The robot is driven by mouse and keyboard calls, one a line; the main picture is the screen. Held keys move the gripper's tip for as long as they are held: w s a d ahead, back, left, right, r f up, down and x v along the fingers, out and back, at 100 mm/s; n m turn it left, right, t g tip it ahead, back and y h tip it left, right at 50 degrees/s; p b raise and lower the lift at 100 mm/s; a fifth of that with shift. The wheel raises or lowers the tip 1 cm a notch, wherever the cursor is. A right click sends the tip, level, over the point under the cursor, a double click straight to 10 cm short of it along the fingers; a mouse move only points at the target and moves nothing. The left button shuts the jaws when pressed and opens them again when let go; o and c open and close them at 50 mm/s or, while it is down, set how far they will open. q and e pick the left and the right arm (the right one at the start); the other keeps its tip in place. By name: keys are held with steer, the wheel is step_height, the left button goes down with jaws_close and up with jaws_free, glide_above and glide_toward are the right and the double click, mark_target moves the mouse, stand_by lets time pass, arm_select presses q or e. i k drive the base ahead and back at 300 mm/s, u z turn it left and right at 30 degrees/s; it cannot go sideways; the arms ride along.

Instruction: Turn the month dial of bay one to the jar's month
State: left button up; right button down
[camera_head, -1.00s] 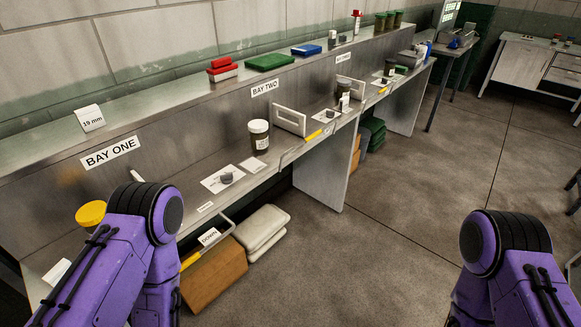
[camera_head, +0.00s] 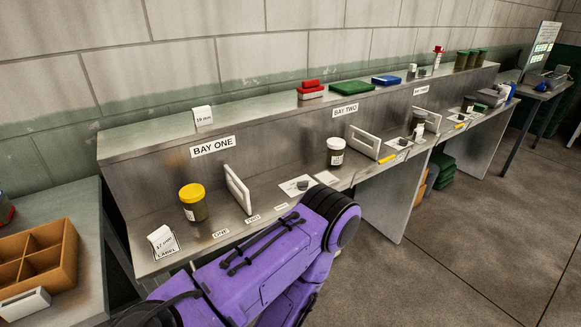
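Bay one's sign (camera_head: 212,146) is on the bench's metal back panel. A jar with a yellow lid (camera_head: 193,201) stands upright on the bay's shelf. To its right is an upright white frame (camera_head: 238,189). Further right, a white card (camera_head: 291,189) bears a small dark dial (camera_head: 303,185); its markings are too small to read. My purple arm reaches across the front of bay one and hides part of the shelf edge near the card. Neither gripper shows.
Labels ONE (camera_head: 220,233) and TWO (camera_head: 253,218) lie along the shelf front. A tent card (camera_head: 161,241) stands at the left end. A brown divided tray (camera_head: 38,262) is on the side table. A white-lidded jar (camera_head: 335,153) stands right of the dial card.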

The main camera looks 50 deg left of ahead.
mark_target(303, 184)
steer(key=k, duration=0.35)
steer(key=u, duration=0.85)
